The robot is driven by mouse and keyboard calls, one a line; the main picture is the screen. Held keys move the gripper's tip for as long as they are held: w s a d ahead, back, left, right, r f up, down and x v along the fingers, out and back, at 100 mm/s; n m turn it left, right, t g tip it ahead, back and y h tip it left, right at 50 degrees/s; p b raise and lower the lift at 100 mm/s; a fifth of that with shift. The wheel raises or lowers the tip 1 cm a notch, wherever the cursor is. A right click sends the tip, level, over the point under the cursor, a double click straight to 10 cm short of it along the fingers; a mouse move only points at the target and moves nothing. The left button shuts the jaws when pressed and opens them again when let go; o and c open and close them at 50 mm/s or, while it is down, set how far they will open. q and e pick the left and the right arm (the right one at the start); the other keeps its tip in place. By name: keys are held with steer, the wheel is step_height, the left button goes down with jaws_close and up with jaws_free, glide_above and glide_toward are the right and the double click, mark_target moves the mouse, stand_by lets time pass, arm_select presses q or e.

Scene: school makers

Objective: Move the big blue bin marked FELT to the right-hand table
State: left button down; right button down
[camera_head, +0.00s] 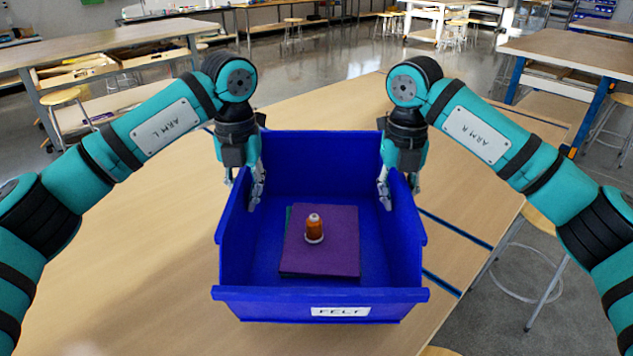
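The big blue bin (320,295) is in the middle of the head view, open at the top, with a white FELT label (340,311) on its front. It looks level. Inside lie a purple felt stack (335,255) with a green edge showing, and an orange thread spool (314,228) upright on top. My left gripper (244,188) straddles the bin's left wall and my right gripper (398,188) its right wall, both toward the back. Each has an inner finger leaning against the wall and appears shut on it. The outer fingertips are partly hidden, as is the bin's underside.
A wooden table (130,260) with blue strips lies around and beneath the bin. Its surface left of the bin is clear. A stool (540,217) stands beyond its right edge. Another table (570,48) with blue legs is at the right; a workbench (110,42) is at the left.

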mark_target(249, 214)
arm_select(q)
steer(key=shift+w+a+f, duration=0.1)
steer(key=shift+a, duration=0.1)
arm_select(e)
steer(key=shift+w+a, duration=0.1)
steer(key=shift+a, duration=0.05)
steer(key=shift+f, duration=0.1)
